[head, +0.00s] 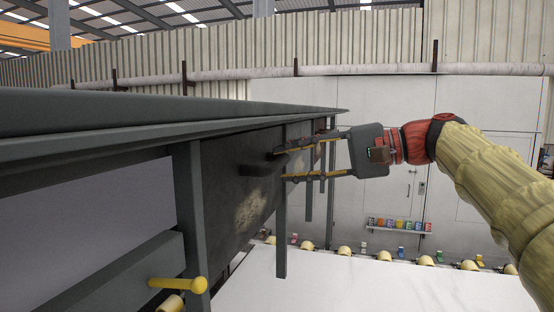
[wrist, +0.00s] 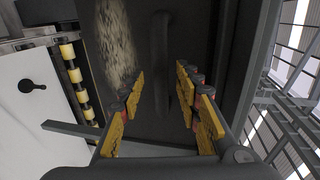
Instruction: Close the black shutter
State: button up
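The black shutter (head: 222,190) is a dark upright panel with a pale worn patch, set under the edge of a long grey frame in the head view. It also fills much of the upper middle of the wrist view (wrist: 195,35). A dark bar handle (wrist: 160,65) stands out from it. My gripper (head: 281,164) is open beside the panel, its yellow-padded fingers pointing at it. In the wrist view my gripper (wrist: 165,92) has one finger on each side of the handle, with gaps visible. Contact at the fingertips cannot be told.
The grey frame's top (head: 130,110) runs overhead along the panel, with posts (head: 281,230) below. A yellow peg (head: 178,284) sticks out at the lower left. A white slab (head: 370,285) lies at lower right, with yellow rollers along its far edge. A pale wall stands behind.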

aim_at(283, 163)
jog(key=shift+p+x, duration=0.3)
jog(key=shift+x, duration=1.35)
jog(key=shift+c, duration=0.5)
jog(key=c, duration=0.8)
